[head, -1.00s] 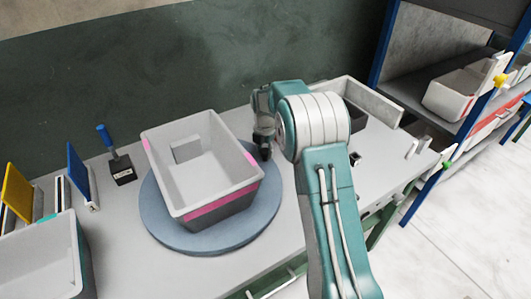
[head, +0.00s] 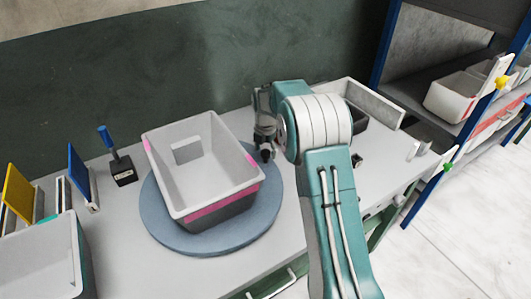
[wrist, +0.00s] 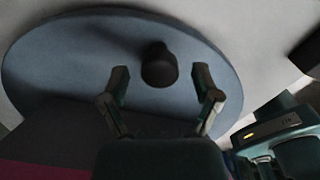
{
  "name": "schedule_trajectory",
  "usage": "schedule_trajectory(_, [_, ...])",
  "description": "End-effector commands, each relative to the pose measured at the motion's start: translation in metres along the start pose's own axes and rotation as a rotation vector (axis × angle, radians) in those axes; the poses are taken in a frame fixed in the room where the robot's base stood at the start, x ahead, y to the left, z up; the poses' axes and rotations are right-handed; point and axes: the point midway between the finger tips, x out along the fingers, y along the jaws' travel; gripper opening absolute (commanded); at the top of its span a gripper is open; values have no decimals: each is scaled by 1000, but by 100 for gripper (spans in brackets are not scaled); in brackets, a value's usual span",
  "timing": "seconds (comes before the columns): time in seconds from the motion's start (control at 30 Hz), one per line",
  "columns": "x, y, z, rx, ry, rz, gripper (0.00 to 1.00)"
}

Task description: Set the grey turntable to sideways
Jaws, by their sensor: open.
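The grey turntable (head: 160,224) is a round blue-grey disc on the bench. A grey bin (head: 225,208) with pink bands stands on it, set at a slant in the head view. In the wrist view the turntable (wrist: 60,62) fills much of the picture, and a dark upright knob (wrist: 158,66) stands near its edge. My gripper (wrist: 160,80) is open, its two fingertips on either side of the knob and apart from it. In the head view my gripper (head: 265,150) points down at the right edge of the disc, beside the bin; the knob is hard to make out there.
A blue-handled tool in a black block (head: 122,170) stands left of the turntable. Another grey bin (head: 45,262) is at the front left, by yellow and blue panels. A pale tray (head: 372,104) lies behind my arm. A blue-framed shelf (head: 385,45) stands at the right.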

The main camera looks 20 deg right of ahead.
Motion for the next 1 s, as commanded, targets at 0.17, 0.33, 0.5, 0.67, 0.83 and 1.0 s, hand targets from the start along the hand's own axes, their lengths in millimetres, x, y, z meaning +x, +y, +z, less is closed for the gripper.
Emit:
schedule_trajectory(0.17, [-35,1,1,0,-4,4,81])
schedule_trajectory(0.33, [-71,1,1,0,-4,4,81])
schedule_trajectory(0.5, [-98,1,1,0,-1,1,81])
schedule_trajectory(0.67, [-109,1,1,0,-1,0,81])
schedule_trajectory(0.83, [-110,1,0,0,0,-1,81])
schedule_trajectory(1.0, [-110,1,0,0,0,-1,81])
